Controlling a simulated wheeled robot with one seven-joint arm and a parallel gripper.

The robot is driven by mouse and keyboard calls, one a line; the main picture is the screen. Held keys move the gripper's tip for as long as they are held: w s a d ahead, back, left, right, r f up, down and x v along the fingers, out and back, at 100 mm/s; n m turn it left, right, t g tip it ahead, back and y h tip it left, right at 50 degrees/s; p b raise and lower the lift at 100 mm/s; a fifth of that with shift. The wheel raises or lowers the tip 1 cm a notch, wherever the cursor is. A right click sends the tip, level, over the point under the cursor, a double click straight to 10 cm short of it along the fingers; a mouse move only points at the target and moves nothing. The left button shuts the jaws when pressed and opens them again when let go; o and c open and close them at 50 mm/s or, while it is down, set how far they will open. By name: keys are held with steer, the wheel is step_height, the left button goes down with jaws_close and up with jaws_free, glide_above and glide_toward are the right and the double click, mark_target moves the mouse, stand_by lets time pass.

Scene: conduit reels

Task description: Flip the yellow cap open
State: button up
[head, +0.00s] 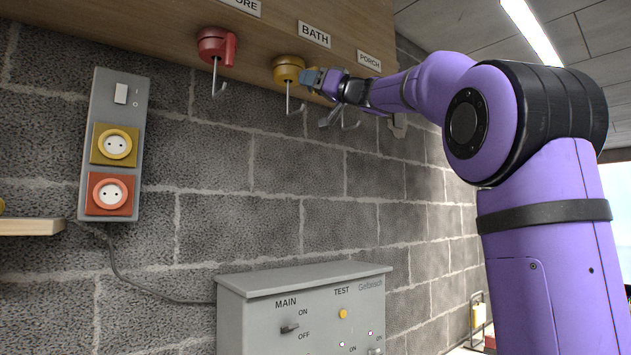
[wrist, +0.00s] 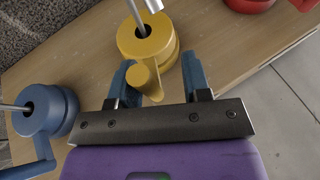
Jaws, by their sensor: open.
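The yellow cap (head: 288,70) is a round fitting under a wooden board, below the BATH label, with a metal hook hanging from its middle. In the wrist view the yellow cap (wrist: 150,45) shows its round face and a stubby tab (wrist: 147,78) sticking out toward my gripper. My gripper (head: 314,80) is at the right side of the cap in the head view. In the wrist view my gripper (wrist: 157,72) has its two blue fingers apart, one on each side of the tab. I cannot tell whether either finger touches it.
A red cap (head: 214,46) with a hook hangs to the left. A blue cap (wrist: 48,108) is close beside my gripper in the wrist view. A grey switch box (head: 303,310) stands below, and a socket panel (head: 114,143) is on the block wall.

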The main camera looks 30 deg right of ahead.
steer(key=s+d+f+m+t+h, duration=0.2)
steer(key=s+f+h, duration=0.2)
steer(key=s, duration=0.6)
steer(key=s+a+f+g, duration=0.2)
steer(key=a+f, duration=0.1)
steer(key=f, duration=0.4)
steer(key=s+a+f+m+g, duration=0.1)
steer(key=a+f+g, duration=0.2)
steer(key=f, duration=0.5)
steer(key=s+a+f+g, duration=0.2)
steer(key=a+f+g, duration=0.1)
steer(key=f, duration=0.5)
steer(key=shift+s+a+m+h, duration=0.35)
steer(key=shift+a+m+h, duration=0.05)
steer(key=shift+a, duration=0.35)
